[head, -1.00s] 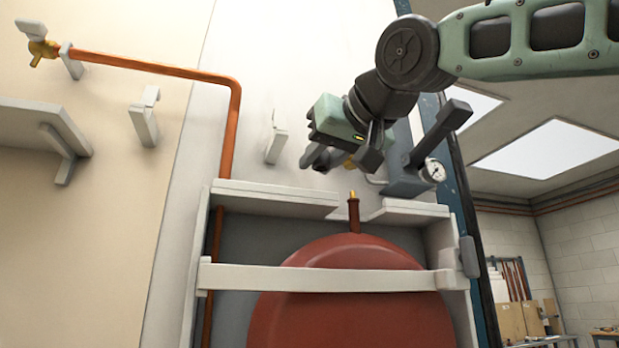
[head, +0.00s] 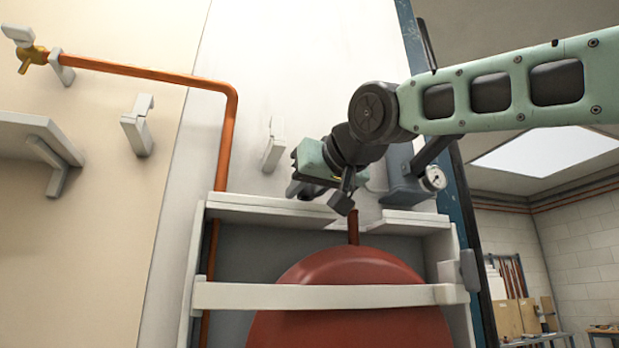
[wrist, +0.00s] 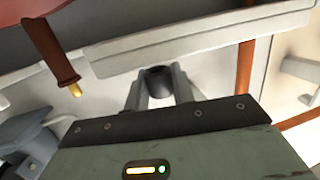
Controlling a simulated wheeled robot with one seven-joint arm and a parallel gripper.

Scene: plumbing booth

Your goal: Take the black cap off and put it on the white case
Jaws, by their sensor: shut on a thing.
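My gripper (wrist: 158,88) is shut on the black cap (wrist: 157,80), a small dark hollow cylinder between its two fingers in the wrist view. In the head view my gripper (head: 318,192) is just above the left top board of the white case (head: 270,212), left of the stem. The case's top board (wrist: 200,38) lies right beside the cap in the wrist view; I cannot tell whether they touch. The red tank (head: 350,275) stands inside the case. Its bare brass valve tip (wrist: 75,90) shows in the wrist view, apart from the cap.
A grey box with a lever and a gauge (head: 433,178) stands right of my gripper. A copper pipe (head: 228,140) runs down on the left. White brackets (head: 273,145) are on the wall, one close to my gripper. A gap in the case's top surrounds the stem.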

